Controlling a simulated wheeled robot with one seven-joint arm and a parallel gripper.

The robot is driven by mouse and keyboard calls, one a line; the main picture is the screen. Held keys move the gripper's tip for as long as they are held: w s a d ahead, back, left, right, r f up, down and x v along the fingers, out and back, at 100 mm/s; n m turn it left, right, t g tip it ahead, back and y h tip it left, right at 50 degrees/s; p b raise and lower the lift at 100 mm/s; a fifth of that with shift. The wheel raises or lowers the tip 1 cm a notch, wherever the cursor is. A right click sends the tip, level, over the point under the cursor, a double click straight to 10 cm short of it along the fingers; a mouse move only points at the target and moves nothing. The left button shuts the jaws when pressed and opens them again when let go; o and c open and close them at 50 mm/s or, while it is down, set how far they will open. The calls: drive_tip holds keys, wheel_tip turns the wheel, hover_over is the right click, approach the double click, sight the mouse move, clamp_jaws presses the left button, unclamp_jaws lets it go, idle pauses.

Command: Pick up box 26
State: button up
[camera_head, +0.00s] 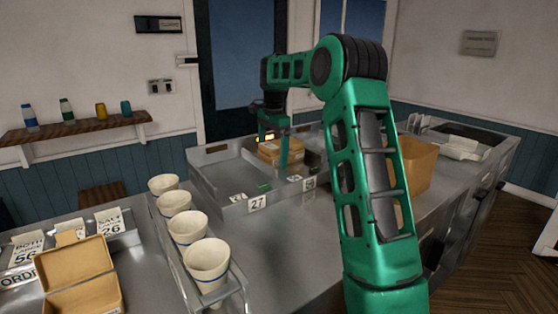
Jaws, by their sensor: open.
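A light-brown closed box (268,151) sits in the metal tray at the middle of the view. No number is readable on it, so I cannot tell whether it is box 26. My gripper (274,153) is open and points down at this box, with one green finger in front of it. I cannot tell whether the fingers touch it. A paper slip (110,222) reading "SALT 26" stands at the left. My green arm hides part of the counter on the right.
The metal tray (202,175) has raised walls and a "27" tag (257,203) on its front. Several paper cups (206,262) stand in a rack left of it. An open brown box (78,266) lies at the lower left. A larger brown container (417,166) stands behind my arm.

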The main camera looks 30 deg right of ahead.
drive_tip(key=c, duration=1.4)
drive_tip(key=shift+o, duration=0.2)
drive_tip(key=shift+r, duration=0.15)
